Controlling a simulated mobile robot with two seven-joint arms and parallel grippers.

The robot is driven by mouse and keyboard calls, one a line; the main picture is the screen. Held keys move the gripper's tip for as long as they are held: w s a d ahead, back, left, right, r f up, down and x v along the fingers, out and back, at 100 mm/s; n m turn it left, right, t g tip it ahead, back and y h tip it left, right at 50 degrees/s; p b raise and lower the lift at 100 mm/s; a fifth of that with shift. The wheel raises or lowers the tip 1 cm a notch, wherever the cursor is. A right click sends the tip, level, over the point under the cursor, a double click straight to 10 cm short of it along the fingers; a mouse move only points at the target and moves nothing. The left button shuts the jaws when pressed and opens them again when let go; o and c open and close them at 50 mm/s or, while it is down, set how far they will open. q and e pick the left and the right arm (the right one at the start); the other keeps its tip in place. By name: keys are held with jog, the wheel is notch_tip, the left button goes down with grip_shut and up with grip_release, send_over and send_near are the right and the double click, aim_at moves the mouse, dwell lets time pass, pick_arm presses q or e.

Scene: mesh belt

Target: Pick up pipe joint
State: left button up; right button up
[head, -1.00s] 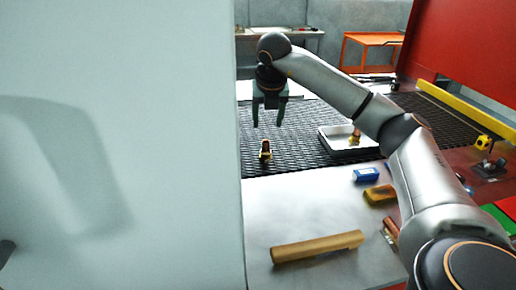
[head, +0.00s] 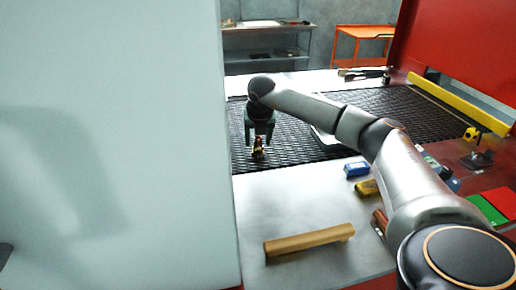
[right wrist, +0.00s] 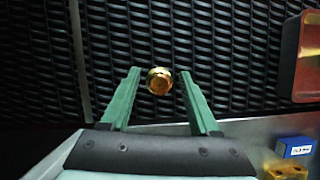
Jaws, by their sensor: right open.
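The pipe joint (head: 258,153) is a small brass and copper-coloured piece standing on the black mesh belt, near the belt's front edge. In the right wrist view the pipe joint (right wrist: 159,82) shows as a round golden end between the fingertips. My right gripper (head: 259,143) points down over it with its fingers apart. The green fingers of the right gripper (right wrist: 159,75) lie on either side of the joint, with a gap visible on both sides. My left gripper is not in view.
A tray (head: 325,140) sits on the belt, partly behind my right arm. A blue box (head: 356,169), a yellow item (head: 367,188) and a wooden bar (head: 308,241) lie on the grey table (head: 285,200). A large pale panel (head: 110,150) blocks the left side.

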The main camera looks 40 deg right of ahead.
grip_shut()
dwell(0.4)
